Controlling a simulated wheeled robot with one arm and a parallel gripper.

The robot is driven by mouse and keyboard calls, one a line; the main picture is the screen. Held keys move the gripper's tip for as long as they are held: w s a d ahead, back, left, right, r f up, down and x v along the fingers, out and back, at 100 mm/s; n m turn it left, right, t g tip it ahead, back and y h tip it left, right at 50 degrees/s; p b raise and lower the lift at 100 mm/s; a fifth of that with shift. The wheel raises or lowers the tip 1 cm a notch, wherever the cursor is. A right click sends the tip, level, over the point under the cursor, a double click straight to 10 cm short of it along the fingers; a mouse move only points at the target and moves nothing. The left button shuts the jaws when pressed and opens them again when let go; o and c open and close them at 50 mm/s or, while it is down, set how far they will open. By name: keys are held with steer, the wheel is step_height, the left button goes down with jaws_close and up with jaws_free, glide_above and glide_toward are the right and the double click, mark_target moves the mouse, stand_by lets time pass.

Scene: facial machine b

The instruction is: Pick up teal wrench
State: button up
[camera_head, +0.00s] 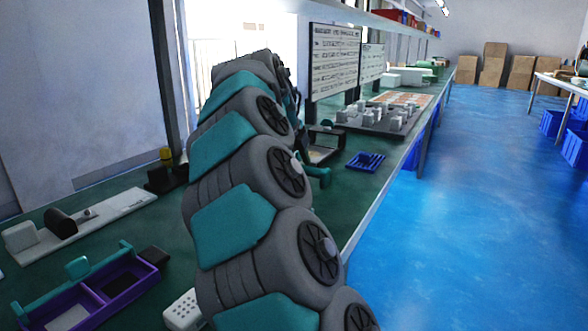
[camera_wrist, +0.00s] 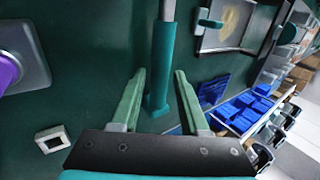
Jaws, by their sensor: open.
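A long teal tool with a grey upper end (camera_wrist: 160,60) shows in the wrist view and appears to be the teal wrench. It runs from the top edge down between the fingers. My gripper (camera_wrist: 160,72) is open, with one green finger on each side of the tool and visible gaps to both. I cannot tell how far beyond the fingertips the tool lies. In the head view my arm hides most of the gripper area. A teal piece (camera_head: 319,173) shows just right of my arm, but I cannot tell what it is.
A purple tray (camera_head: 97,297) with teal parts stands at lower left on the green bench. A small blue tray (camera_head: 365,161) and a board with grey blocks (camera_head: 381,118) lie beyond my arm. A white small box (camera_wrist: 52,138) is left of the fingers.

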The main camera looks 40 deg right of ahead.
steer(key=shift+x, duration=0.8)
jaws_close()
